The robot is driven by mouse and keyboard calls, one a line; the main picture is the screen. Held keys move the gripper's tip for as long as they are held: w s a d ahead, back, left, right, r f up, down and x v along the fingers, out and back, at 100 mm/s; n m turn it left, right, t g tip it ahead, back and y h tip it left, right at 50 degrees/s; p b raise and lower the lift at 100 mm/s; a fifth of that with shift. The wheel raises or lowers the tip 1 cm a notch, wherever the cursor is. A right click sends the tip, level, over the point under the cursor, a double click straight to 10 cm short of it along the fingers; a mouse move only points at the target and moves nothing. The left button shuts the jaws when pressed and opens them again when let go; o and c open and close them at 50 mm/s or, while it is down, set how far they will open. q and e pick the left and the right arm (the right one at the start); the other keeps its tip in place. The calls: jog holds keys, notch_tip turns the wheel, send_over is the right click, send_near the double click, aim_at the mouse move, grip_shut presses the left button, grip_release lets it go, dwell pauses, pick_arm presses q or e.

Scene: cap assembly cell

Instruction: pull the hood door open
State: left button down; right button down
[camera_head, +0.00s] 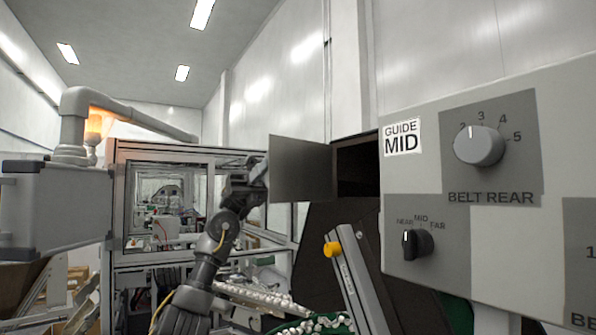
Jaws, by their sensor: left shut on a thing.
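The hood door (302,168) is a flat grey panel in the middle of the view. It stands swung out to the left of a dark opening (357,166) in the hood beside the control panel. My left gripper (262,174) is at the door's left edge and shut on it; the fingertips and the exact spot they hold are hard to make out. My left arm comes up from the bottom to the gripper. My right gripper is not in view.
A light control panel (480,250) with knobs and a GUIDE MID label fills the right side. A metal rail with a yellow knob (332,249) leans below the door. Small white caps (262,297) lie low in the middle. A grey box (62,210) stands at left.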

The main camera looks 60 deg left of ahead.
pick_arm(q)
jog(key=shift+a, duration=0.9)
jog(key=c, duration=1.5)
grip_release()
jog(key=p+v, duration=0.3)
jog(key=v, duration=0.7)
jog(key=shift+a, duration=0.35)
jog(key=shift+s+f, duration=0.1)
jog(key=shift+f, duration=0.05)
